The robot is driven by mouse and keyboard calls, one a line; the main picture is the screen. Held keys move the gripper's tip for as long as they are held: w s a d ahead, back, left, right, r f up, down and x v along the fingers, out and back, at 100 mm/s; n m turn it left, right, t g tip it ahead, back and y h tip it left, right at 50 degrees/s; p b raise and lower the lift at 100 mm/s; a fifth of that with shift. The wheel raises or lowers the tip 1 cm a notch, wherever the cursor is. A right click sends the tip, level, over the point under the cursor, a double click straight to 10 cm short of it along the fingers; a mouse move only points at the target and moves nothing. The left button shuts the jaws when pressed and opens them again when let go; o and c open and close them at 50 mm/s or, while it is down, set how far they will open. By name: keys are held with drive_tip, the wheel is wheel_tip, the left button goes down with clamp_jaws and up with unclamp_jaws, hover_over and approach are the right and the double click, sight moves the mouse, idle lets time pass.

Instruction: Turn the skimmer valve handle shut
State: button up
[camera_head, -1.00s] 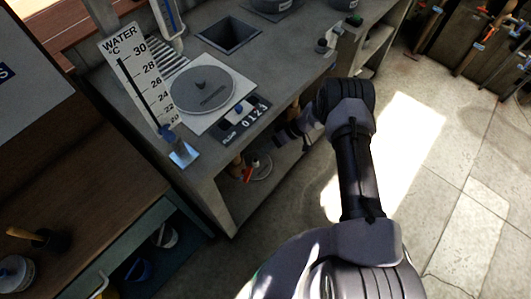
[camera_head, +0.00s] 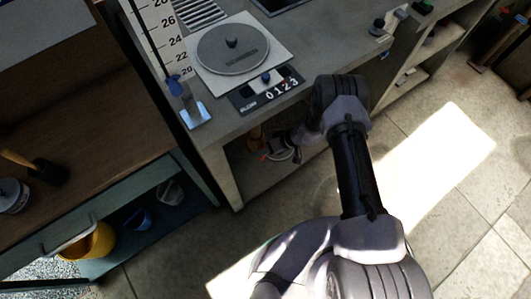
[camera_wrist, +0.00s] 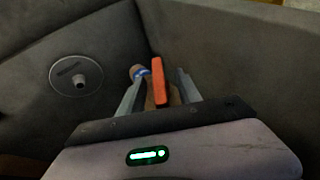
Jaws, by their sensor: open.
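The skimmer valve handle is a flat orange-red lever (camera_wrist: 159,82), upright in the wrist view. My gripper (camera_wrist: 160,78) is open, with one grey finger on each side of the lever and a visible gap to each. A blue-and-white round part (camera_wrist: 140,72) shows just left of the lever, partly behind the left finger. In the head view my gripper (camera_head: 283,143) is under the counter. Only a small red bit of the handle (camera_head: 265,156) shows there. The rest of the valve is mostly hidden by my gripper.
The grey counter (camera_head: 218,118) overhangs my gripper, with its side wall (camera_head: 222,175) to the left. A round plate with a knob (camera_wrist: 77,77) lies left of the fingers in the wrist view. A wooden bench (camera_head: 95,130) stands left; the floor at right is clear.

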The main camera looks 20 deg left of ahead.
drive_tip(key=shift+a+f, duration=0.2)
clamp_jaws()
